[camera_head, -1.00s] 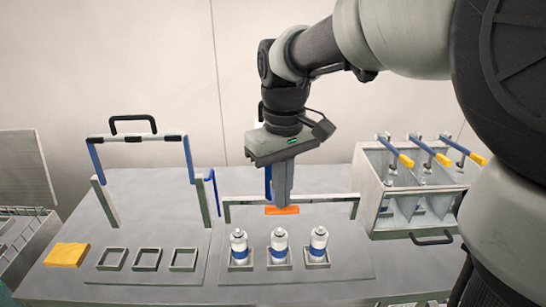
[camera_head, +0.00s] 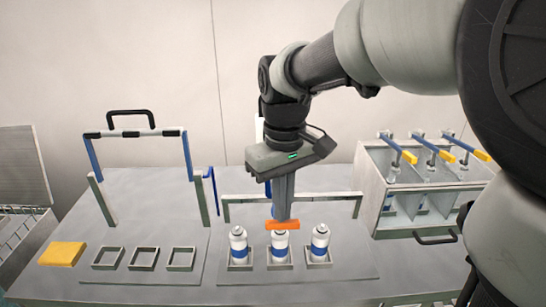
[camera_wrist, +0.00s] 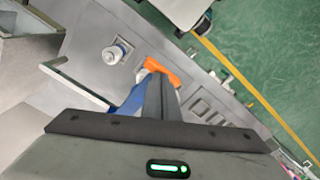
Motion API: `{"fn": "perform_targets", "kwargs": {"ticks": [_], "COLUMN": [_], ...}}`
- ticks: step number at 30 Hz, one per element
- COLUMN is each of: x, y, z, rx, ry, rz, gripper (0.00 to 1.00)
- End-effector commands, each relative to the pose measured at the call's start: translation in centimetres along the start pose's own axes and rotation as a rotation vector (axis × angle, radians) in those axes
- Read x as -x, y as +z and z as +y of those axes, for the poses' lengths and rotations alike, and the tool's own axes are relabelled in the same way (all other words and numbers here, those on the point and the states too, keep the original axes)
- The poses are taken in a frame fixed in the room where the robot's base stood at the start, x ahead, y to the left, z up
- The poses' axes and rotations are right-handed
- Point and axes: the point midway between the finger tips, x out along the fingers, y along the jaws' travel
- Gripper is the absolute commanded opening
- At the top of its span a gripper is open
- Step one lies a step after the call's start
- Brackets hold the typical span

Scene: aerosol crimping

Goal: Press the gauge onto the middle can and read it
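Three white cans with blue bands stand upright in square holders: left (camera_head: 238,244), middle (camera_head: 280,246) and right (camera_head: 320,243). My gripper (camera_head: 282,214) points down over the middle can, its fingers together on an orange piece, apparently the gauge (camera_head: 283,225). The orange piece covers the top of the middle can in the head view; whether it touches cannot be told. In the wrist view the orange gauge (camera_wrist: 165,72) is at the fingertips, with one can (camera_wrist: 117,52) beside it. No reading is legible.
A low grey frame (camera_head: 340,197) stands behind the cans. To the left are a yellow block (camera_head: 63,254), empty square holders (camera_head: 143,258) and a tall blue-armed frame (camera_head: 183,155). A compartmented box (camera_head: 368,187) with yellow-handled levers stands at the right.

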Motion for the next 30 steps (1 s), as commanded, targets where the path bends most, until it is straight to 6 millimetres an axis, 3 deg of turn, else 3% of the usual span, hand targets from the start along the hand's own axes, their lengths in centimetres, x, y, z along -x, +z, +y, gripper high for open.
{"fn": "perform_targets", "kwargs": {"ticks": [30], "x": [-5.2], "y": [1.1], "z": [-0.6], "rx": [0.0], "ry": [0.0], "rz": [-0.002], "gripper": [0.0]}}
